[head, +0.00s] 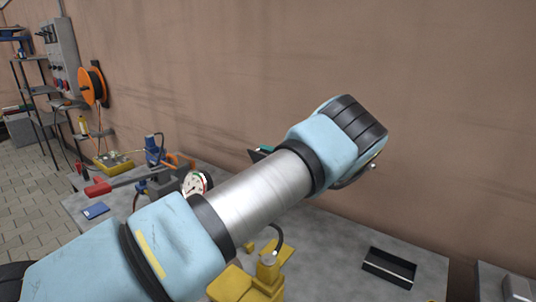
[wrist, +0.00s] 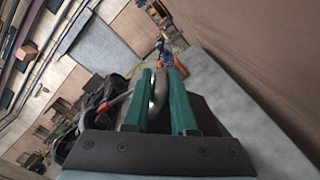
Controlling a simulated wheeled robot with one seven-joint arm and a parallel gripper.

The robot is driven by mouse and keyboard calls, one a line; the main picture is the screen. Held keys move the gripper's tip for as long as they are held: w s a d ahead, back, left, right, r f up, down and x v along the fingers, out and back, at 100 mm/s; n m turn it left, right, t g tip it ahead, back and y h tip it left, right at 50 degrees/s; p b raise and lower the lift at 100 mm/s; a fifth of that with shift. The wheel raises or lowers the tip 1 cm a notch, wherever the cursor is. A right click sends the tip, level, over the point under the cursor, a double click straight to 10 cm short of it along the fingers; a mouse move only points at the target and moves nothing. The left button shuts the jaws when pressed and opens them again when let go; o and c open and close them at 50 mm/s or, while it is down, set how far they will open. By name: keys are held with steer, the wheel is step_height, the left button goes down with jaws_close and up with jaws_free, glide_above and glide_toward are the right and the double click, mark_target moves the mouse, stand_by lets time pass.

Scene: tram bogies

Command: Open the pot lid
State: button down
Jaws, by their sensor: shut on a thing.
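In the wrist view the two teal fingers of my gripper (wrist: 163,82) are shut on a grey curved, handle-like piece (wrist: 153,93). I cannot tell whether this piece belongs to the pot lid. No pot or lid can be made out clearly in either view. In the head view my own arm crosses the middle and hides much of the workbench. Only a small teal and black bit, probably of my gripper (head: 262,150), shows above the arm there.
The grey workbench (head: 335,255) stands against a brown wall. A black tray (head: 389,268) lies on it at the right. A yellow pump-like tool (head: 266,272) stands in front of my arm. A round gauge (head: 194,183) and a blue tool (head: 155,150) are at the left.

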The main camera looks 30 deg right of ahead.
steer(key=shift+d+f, duration=0.1)
steer(key=shift+d, duration=0.15)
stand_by(0.3)
steer(key=c, duration=0.8)
jaws_free()
steer(key=shift+w, duration=0.1)
steer(key=shift+o, duration=0.2)
steer(key=b+v, duration=0.3)
steer(key=v, duration=0.8)
steer(key=shift+b, duration=0.4)
